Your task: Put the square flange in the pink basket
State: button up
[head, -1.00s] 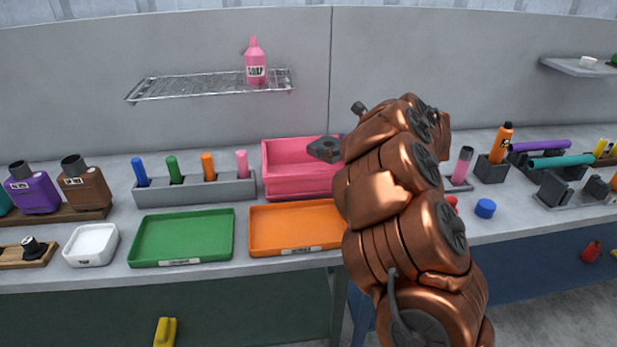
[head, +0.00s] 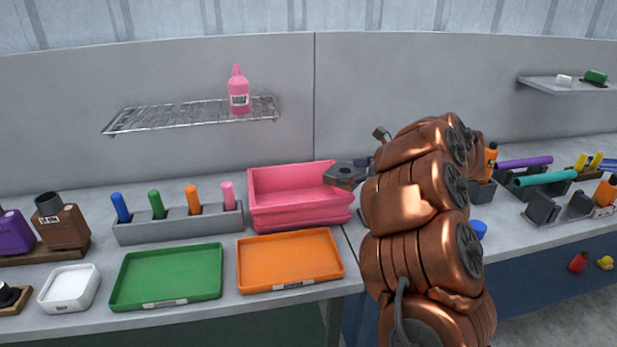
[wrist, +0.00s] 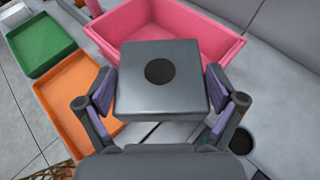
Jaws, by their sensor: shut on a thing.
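The square flange (wrist: 162,95) is a dark grey square block with a round dark hole in its middle. My gripper (wrist: 160,92) is shut on it, with a finger pad on each side in the wrist view. The flange also shows in the head view (head: 343,174), in front of my copper-coloured arm. The pink basket (head: 300,219) stands on the counter behind the orange tray. In the head view the flange overlaps the basket's right rim. In the wrist view the basket (wrist: 205,22) lies beyond the flange, which hides part of it.
An orange tray (head: 290,262) and a green tray (head: 167,277) lie in front of the basket. A grey holder (head: 180,227) with several coloured cylinders stands left of it. A wire shelf (head: 195,114) with a pink soap bottle (head: 239,90) hangs above.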

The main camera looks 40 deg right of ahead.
jog(key=p+x, duration=0.5)
jog(key=x, duration=0.7)
jog(key=shift+w+a, duration=0.2)
jog(key=shift+w, duration=0.1)
jog(key=shift+f+b, duration=0.6)
jog(key=shift+b, duration=0.55)
jog(key=o, duration=1.4)
jog(key=shift+r, duration=0.1)
